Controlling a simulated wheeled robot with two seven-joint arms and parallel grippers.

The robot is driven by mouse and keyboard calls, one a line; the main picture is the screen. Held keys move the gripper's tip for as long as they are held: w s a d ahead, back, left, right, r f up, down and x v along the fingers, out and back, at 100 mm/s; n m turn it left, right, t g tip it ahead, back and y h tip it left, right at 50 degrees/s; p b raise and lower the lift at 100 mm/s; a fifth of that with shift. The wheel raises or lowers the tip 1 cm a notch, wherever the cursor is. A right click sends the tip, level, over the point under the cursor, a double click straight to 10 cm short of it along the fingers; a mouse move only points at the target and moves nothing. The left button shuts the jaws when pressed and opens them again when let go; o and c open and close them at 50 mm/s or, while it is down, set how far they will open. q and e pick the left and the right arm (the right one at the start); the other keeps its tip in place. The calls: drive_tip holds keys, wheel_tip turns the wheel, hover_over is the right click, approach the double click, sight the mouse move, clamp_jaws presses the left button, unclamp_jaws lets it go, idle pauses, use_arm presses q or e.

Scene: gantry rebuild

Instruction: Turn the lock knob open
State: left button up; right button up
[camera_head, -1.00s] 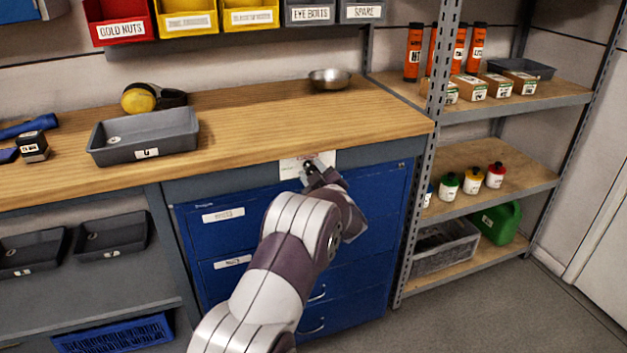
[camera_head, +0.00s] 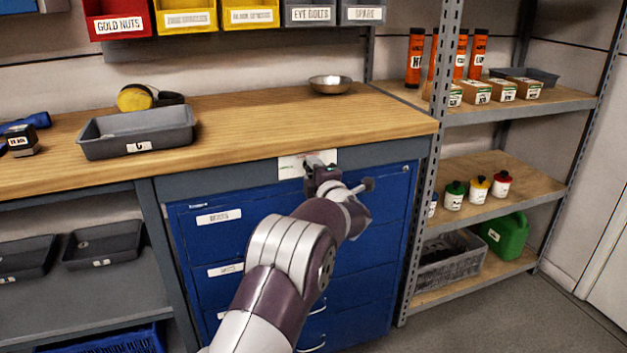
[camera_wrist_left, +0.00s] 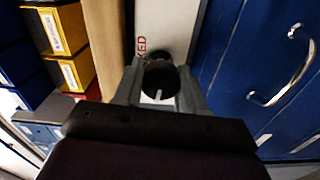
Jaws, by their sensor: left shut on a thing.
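The lock knob (camera_wrist_left: 159,80) is a dark round knob with a pale pointer line, seen in the left wrist view. It sits on a white plate (camera_wrist_left: 173,22) with red letters, of which "KED" is readable. The plate also shows under the worktop edge in the head view (camera_head: 289,167). My left gripper (camera_head: 322,171) is at the plate, and in the head view it hides the knob. In the left wrist view its two fingers (camera_wrist_left: 161,86) are shut on the knob, one on each side. My right gripper is not in view.
Below the plate is a blue drawer cabinet (camera_head: 215,240) with metal handles. The wooden worktop (camera_head: 250,125) above holds a grey tray (camera_head: 136,131) and a metal bowl (camera_head: 330,84). A shelf post (camera_head: 433,150) stands close on the right.

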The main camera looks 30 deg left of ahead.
use_arm(q)
drive_tip(key=shift+n+b, duration=0.35)
drive_tip(key=shift+n, duration=0.15)
drive_tip(key=o, duration=1)
drive_tip(key=shift+s+a, duration=0.1)
drive_tip(key=shift+f, duration=0.1)
